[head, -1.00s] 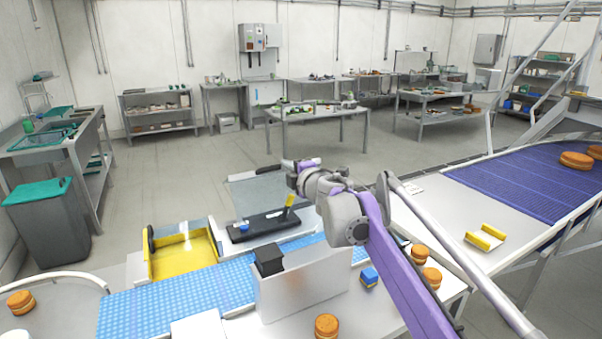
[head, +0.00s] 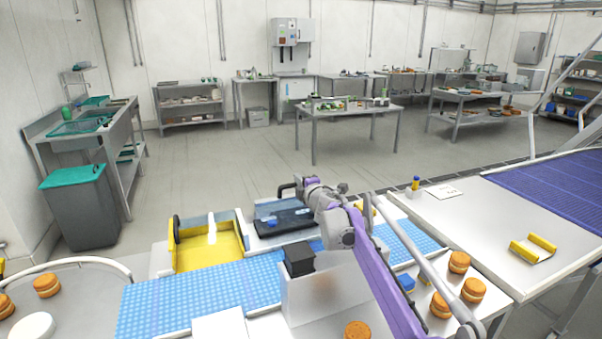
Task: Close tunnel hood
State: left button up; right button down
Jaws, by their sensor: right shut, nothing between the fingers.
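I cannot tell for certain which part is the tunnel hood. A pale grey box-like housing (head: 325,297) stands over the blue conveyor belt (head: 200,297), with a black block (head: 299,260) on its top left. Behind the belt is a low unit with a dark panel (head: 285,222) and a bluish part at its back. My right gripper (head: 287,190) is shut and empty, just above the back of this unit; contact cannot be told. My purple right arm hides the unit's right side. My left gripper is out of view.
A yellow tray (head: 208,250) lies left of the dark panel. A yellow holder (head: 533,247) lies on the white right-hand table.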

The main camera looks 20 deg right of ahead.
jog(key=shift+w+f+b, duration=0.15)
jog(key=shift+w+f, duration=0.1)
jog(key=shift+f, duration=0.45)
jog(key=shift+w+f+b, duration=0.1)
jog(key=shift+w+f, duration=0.1)
jog(key=shift+f, duration=0.45)
jog(key=shift+w+f+b, duration=0.15)
jog(key=shift+w+f, duration=0.1)
jog(key=shift+f, duration=0.45)
